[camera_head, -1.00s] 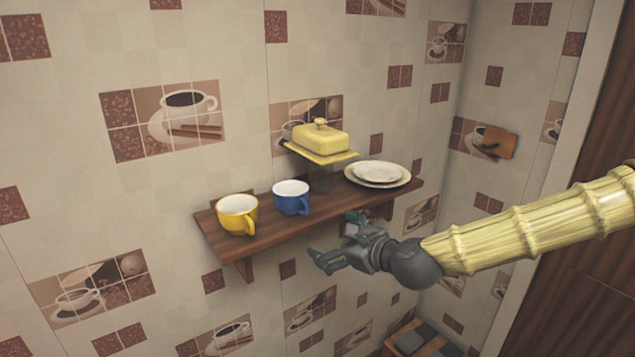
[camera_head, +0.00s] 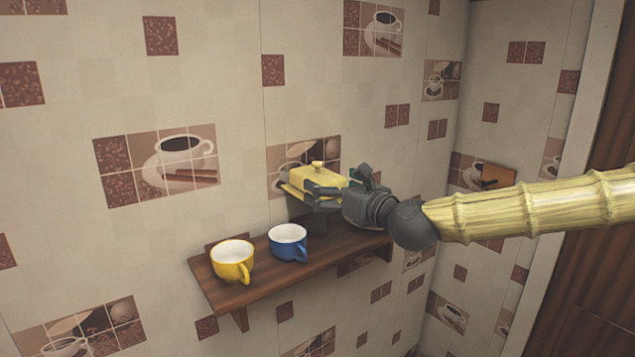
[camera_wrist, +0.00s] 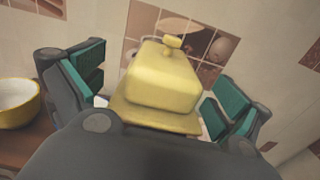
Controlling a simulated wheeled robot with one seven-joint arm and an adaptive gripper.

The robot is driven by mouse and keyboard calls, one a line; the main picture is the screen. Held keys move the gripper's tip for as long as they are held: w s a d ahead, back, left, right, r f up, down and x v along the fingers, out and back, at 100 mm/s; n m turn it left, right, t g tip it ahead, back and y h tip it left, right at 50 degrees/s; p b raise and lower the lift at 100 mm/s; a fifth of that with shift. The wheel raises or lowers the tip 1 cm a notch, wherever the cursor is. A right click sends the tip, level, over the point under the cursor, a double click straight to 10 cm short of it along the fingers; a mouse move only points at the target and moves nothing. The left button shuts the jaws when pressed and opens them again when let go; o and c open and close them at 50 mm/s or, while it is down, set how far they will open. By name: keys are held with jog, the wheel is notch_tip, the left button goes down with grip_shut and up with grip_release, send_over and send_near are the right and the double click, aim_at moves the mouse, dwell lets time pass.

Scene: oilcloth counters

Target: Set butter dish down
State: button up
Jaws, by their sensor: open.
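The yellow butter dish (camera_head: 317,178), with a domed lid and a knob on top, sits on its flat yellow plate. It rests on a dark, see-through stand (camera_head: 305,215) above the wooden shelf (camera_head: 232,293). My gripper (camera_head: 322,196) is open at the dish's height, with its near finger in front of the dish. In the wrist view the dish (camera_wrist: 163,75) lies between the green-padded fingers (camera_wrist: 155,92), with a gap visible on each side. The far finger is mostly hidden in the head view.
A yellow cup (camera_head: 232,262) and a blue cup (camera_head: 288,243) stand on the shelf, left of the stand. The yellow cup also shows at the left in the wrist view (camera_wrist: 17,103). My gripper and arm cover the shelf's right part. The tiled wall is close behind.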

aim_at(321, 174)
jog(key=shift+w+a+r+p, duration=0.15)
jog(key=shift+w+p, duration=0.25)
jog(key=shift+p, duration=0.05)
jog(key=shift+d+p+x, duration=0.25)
jog(key=shift+p+x, duration=1.05)
jog(key=shift+x, duration=0.95)
jog(key=shift+w, duration=0.15)
jog(key=c, duration=1.5)
jog(key=shift+c, duration=0.5)
